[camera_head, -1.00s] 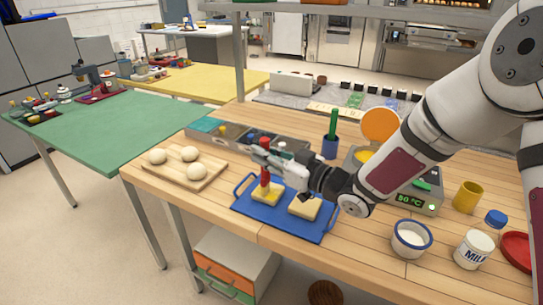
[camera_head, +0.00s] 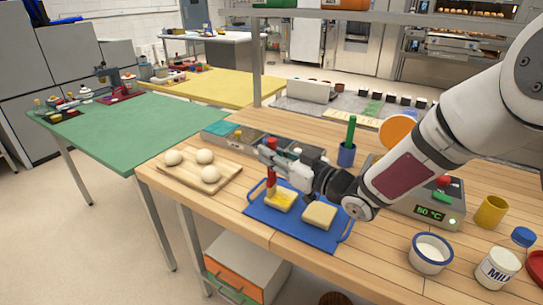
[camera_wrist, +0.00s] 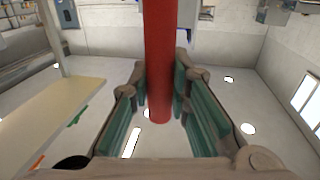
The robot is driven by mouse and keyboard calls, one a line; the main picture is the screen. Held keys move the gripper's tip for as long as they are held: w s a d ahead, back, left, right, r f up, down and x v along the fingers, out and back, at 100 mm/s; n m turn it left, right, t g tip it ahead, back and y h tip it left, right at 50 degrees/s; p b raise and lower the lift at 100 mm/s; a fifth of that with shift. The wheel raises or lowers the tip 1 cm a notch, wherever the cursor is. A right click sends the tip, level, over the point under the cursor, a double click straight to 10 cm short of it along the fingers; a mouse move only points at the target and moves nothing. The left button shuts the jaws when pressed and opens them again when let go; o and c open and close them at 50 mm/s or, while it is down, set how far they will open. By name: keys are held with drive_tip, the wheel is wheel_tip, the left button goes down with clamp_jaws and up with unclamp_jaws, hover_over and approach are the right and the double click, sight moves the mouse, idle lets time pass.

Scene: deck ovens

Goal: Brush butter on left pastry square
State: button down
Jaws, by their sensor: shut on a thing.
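My gripper (camera_head: 268,158) is shut on a red-handled brush (camera_head: 271,183), held upright with its lower end at the left edge of the left pastry square (camera_head: 284,203). I cannot tell whether the bristles touch it. The left square has a yellow patch on top. The right pastry square (camera_head: 319,215) is plain and pale. Both lie on a blue tray (camera_head: 297,235). In the wrist view, the red handle (camera_wrist: 159,60) stands between the fingers. The warmer (camera_head: 445,200) reads 50 °C; my arm hides its left part and the butter pot.
A green brush or stick stands in a blue cup (camera_head: 347,155) behind the tray. A white bowl (camera_head: 430,255), milk jar (camera_head: 498,268) and yellow cup (camera_head: 491,212) stand at the right.

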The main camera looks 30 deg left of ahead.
drive_tip(key=shift+w+d, duration=0.1)
drive_tip(key=shift+w, duration=0.3)
drive_tip(key=shift+d, duration=0.1)
drive_tip(key=v, duration=0.5)
drive_tip(key=shift+w+d, duration=0.1)
drive_tip(key=shift+w, duration=0.3)
idle(0.3)
drive_tip(key=shift+w, duration=0.5)
drive_tip(key=shift+a+b, duration=0.25)
drive_tip(key=shift+b, duration=0.05)
